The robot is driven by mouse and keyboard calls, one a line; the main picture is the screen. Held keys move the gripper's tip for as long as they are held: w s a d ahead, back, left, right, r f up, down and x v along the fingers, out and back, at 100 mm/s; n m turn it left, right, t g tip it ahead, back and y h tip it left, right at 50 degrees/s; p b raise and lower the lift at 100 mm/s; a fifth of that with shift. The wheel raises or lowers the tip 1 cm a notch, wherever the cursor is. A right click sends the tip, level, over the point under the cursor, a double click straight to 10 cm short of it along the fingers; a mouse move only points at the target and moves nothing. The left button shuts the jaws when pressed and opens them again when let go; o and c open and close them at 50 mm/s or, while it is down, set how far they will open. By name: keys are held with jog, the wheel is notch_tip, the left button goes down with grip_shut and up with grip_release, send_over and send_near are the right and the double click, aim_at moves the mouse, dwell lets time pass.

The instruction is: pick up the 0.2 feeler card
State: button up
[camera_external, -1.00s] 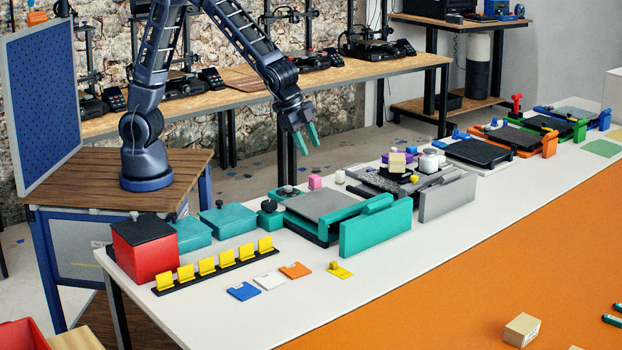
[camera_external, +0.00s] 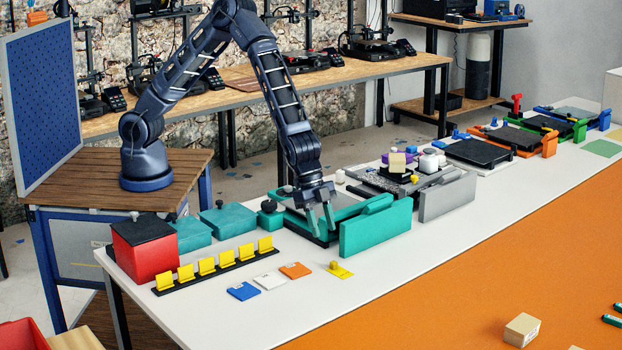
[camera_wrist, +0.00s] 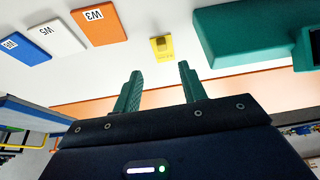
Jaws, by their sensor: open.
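A small yellow card (camera_external: 340,271) with a raised grip lies flat on the white table, near its front edge. It also shows in the wrist view (camera_wrist: 161,48), straight ahead of my fingertips; its print is too small to read. Several similar yellow cards (camera_external: 206,267) stand in a black rack (camera_external: 222,272) to the left; I cannot read any thickness on them. My gripper (camera_external: 321,226) points down, open and empty, over the teal-framed printer bed, behind and slightly left of the lying card. In the wrist view my gripper (camera_wrist: 160,72) has its fingers apart.
A teal upright panel (camera_external: 376,229) stands right of my gripper, close by. Blue (camera_external: 243,291), white (camera_external: 270,281) and orange (camera_external: 295,271) cards lie left of the yellow one. A red box (camera_external: 145,250) stands at the table's left end. Bare white table surrounds the lying card.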

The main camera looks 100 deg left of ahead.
aim_at(333, 261)
jog(key=x, duration=0.9)
jog(key=shift+w+f, duration=0.15)
jog(key=shift+f, duration=0.25)
jog(key=shift+a, duration=0.1)
jog(key=shift+c, duration=0.4)
grip_shut()
